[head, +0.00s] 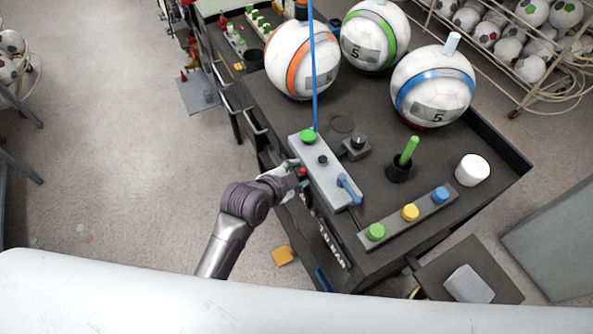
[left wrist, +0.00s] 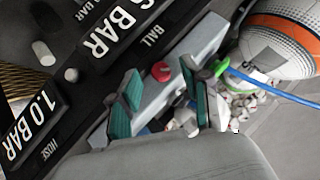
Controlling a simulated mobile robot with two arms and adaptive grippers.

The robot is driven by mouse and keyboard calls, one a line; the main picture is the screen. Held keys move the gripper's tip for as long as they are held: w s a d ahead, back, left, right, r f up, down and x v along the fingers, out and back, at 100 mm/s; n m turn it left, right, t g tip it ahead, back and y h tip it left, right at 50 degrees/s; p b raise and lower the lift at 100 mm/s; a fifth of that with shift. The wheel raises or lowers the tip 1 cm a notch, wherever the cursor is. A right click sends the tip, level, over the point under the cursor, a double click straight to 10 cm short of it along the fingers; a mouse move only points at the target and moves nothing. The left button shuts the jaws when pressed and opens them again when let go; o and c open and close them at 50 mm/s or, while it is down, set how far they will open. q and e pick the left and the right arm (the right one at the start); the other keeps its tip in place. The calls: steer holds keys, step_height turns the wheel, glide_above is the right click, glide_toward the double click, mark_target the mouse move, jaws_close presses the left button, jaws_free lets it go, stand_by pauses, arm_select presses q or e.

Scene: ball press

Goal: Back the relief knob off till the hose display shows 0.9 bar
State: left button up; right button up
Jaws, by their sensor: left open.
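The grey panel (head: 328,172) stands on the bench's left side, with a red knob (head: 303,171) on its near-left face. I take this as the relief knob; it shows clearly in the left wrist view (left wrist: 161,72). My left gripper (head: 299,174) is at this face, with its teal-padded fingers open on either side of the knob's line in the wrist view. I see no finger closed on the knob; the exact gap is unclear. The hose display (left wrist: 33,127) reads 1.0 BAR. A second display marked BALL (left wrist: 108,33) shows BAR, its digits cut off.
A blue hose (head: 315,75) rises from the panel's far end. Several balls stand behind. A strip with coloured buttons (head: 394,224) lies to the right.

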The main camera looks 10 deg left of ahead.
arm_select(q)
steer(key=shift+c, duration=0.9)
jaws_close()
arm_select(e)
steer(key=shift+a, duration=0.4)
arm_select(q)
steer(key=shift+w, duration=0.1)
arm_select(e)
steer(key=shift+d, duration=0.15)
